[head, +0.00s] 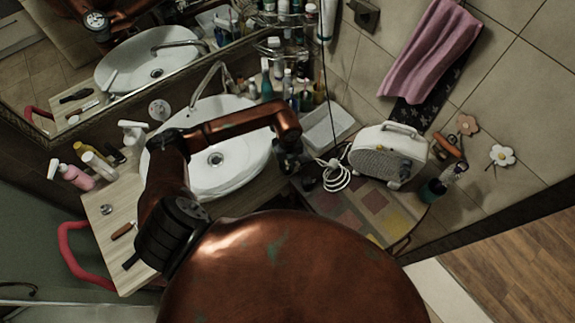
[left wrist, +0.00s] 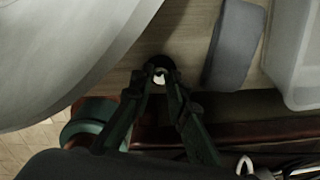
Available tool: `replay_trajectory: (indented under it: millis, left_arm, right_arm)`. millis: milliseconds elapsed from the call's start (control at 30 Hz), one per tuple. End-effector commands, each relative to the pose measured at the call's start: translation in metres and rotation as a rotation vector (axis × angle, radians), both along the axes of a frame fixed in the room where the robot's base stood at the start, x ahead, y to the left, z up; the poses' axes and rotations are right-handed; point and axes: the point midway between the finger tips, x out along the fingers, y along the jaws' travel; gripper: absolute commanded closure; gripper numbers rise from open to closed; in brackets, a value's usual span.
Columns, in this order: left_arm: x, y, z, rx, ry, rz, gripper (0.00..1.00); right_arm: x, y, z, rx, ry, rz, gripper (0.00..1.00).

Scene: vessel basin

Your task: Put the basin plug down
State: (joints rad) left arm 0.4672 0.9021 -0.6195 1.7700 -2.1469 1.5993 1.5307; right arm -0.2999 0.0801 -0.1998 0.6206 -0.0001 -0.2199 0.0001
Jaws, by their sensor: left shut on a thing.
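The basin plug (left wrist: 160,63) shows in the left wrist view as a small dark round piece with a pale spot, between the fingertips of my left gripper (left wrist: 157,76). The gripper is shut on it, over or at the wooden counter (left wrist: 188,35) beside the white basin; I cannot tell whether the plug touches the counter. In the head view my left gripper (head: 292,168) points down just right of the basin (head: 240,165), and the plug is hidden there. The basin's drain (head: 215,158) is visible. My right gripper is not in view.
A grey block (left wrist: 235,45) and a clear tray (left wrist: 298,55) lie close right of the plug. A white heater (head: 388,153) with a coiled cable (head: 337,178) stands further right. Bottles (head: 290,85) crowd the back. The left counter holds pump bottles (head: 72,175).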

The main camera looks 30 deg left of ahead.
Motion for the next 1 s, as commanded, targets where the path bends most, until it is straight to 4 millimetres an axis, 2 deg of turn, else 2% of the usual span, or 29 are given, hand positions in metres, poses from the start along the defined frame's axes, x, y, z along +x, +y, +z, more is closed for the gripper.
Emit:
replay_trajectory:
  millis: [200,233,467,767,867,1000]
  left_arm:
    - [0.0,0.0,-0.003,0.0,0.0,0.0,1.0]
    - [0.0,0.0,-0.004,0.001,-0.001,0.0,0.84]
    - [0.0,0.0,-0.002,0.001,-0.001,0.001,0.69]
    - [0.0,0.0,-0.001,0.001,-0.001,0.001,0.68]
    - [0.001,0.0,0.005,0.0,-0.003,0.0,0.68]
    - [0.001,0.0,0.026,0.001,-0.005,-0.001,0.68]
  right_arm:
    - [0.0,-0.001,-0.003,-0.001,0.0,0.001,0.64]
    - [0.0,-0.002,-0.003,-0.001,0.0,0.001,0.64]
    - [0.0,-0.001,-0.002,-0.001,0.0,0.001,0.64]
    - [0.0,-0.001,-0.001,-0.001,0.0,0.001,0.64]
    - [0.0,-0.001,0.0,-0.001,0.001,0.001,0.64]
    - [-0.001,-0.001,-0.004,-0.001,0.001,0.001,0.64]
